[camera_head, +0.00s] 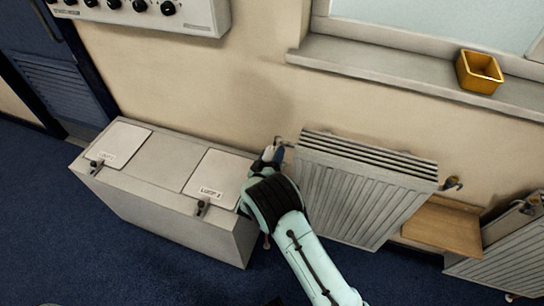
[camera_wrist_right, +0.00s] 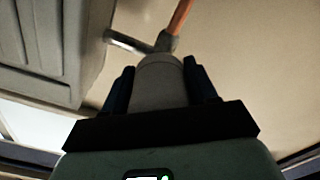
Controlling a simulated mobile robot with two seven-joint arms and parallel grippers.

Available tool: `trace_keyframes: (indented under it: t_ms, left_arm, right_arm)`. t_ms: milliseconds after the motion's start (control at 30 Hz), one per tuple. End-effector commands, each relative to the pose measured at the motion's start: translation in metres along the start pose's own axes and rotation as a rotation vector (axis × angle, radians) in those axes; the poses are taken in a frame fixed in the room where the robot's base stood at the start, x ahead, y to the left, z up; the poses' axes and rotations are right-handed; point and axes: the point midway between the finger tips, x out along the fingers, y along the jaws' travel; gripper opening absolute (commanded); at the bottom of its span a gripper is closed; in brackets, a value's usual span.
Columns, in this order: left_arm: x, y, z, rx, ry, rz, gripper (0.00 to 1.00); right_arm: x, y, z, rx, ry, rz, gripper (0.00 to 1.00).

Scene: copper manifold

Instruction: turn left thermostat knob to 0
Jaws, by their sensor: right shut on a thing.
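The left thermostat knob (camera_wrist_right: 158,85) is a pale grey cylinder at the left end of the ribbed radiator (camera_head: 350,200). My right gripper (camera_head: 272,155) reaches it from the front. In the right wrist view its two dark fingers (camera_wrist_right: 158,92) stand on either side of the knob, shut on it. Beyond the knob, a metal valve body (camera_wrist_right: 165,42) joins a short pipe to the radiator and a copper pipe (camera_wrist_right: 180,16). In the head view the gripper hides most of the knob, and I cannot read any scale marks on it. My left gripper is not in view.
A grey box with two lidded panels (camera_head: 165,210) stands close to the left of my right arm. A wooden shelf (camera_head: 440,227) and another radiator (camera_head: 505,260) are at the right. A yellow pot (camera_head: 480,72) sits on the windowsill (camera_head: 400,68). A control panel (camera_head: 150,15) hangs at upper left.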

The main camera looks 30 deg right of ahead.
Motion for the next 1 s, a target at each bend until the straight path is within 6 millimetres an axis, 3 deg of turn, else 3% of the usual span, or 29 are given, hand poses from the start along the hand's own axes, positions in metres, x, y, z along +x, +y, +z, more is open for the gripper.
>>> trace_keyframes:
  t_ms: [667, 1000]
  left_arm:
    - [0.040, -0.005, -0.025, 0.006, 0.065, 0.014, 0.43]
    - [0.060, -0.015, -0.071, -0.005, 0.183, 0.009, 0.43]
  right_arm:
    - [-0.001, -0.004, 0.004, 0.636, -0.004, -0.001, 0.27]
    - [-0.001, -0.004, 0.004, 0.957, -0.005, -0.001, 0.27]
